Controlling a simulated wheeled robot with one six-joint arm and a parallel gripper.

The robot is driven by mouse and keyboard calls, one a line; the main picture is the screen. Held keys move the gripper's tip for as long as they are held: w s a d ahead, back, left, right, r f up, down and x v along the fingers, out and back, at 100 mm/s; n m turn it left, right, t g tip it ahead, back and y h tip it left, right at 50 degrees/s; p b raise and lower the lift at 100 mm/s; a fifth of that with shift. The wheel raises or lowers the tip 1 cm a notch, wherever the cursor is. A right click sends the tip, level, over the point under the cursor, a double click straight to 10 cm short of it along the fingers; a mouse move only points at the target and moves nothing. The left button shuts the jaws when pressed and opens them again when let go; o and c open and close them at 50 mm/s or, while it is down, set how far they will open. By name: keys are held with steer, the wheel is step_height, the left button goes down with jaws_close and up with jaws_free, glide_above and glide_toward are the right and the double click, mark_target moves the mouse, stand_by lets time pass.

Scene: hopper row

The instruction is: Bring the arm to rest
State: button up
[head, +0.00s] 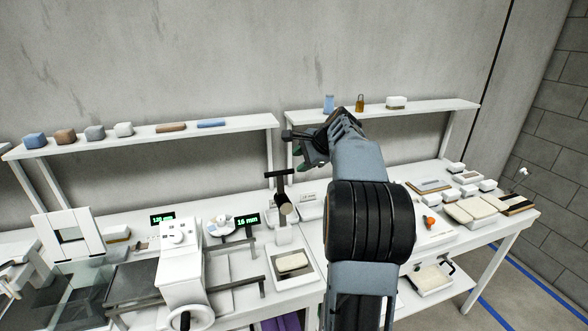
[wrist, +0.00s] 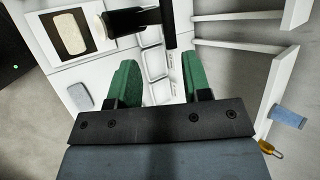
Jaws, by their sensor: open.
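My arm reaches up from the bottom of the head view over the bench, bent at a large black joint. My gripper (head: 296,150) is at its end, in front of the right shelf and above the bench top. In the wrist view my gripper (wrist: 157,88) shows two green fingers set well apart, with nothing held between them. White trays on the bench show beyond and between the fingers. In the head view the fingers are small and partly hidden by the wrist.
A black T-shaped post (head: 281,184) stands close below my gripper. The right shelf (head: 430,109) holds a blue piece (head: 328,104), a brass padlock (head: 360,103) and a white block (head: 397,102). A tray with a pale slab (head: 292,262) lies left of my arm. Trays and blocks crowd the right bench.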

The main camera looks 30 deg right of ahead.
steer(key=shift+s+d+r, duration=0.15)
steer(key=shift+s+r, duration=0.2)
steer(key=shift+r, duration=0.05)
stand_by(0.4)
steer(key=s+a+f+n+g+h, duration=0.1)
steer(key=s+a+f+n+g, duration=0.25)
steer(key=s+f+n, duration=0.35)
steer(key=s+a+f+n, duration=0.2)
steer(key=s+a+n, duration=0.4)
steer(key=a, duration=0.5)
steer(key=s+a+f+n+h+b, duration=0.1)
steer(key=s+a+f+n, duration=0.2)
steer(key=s+a+n, duration=0.3)
steer(key=s+a, duration=0.3)
steer(key=a, duration=0.2)
steer(key=shift+f+n+h, duration=0.15)
steer(key=shift+n+h, duration=0.15)
steer(key=shift+s, duration=0.1)
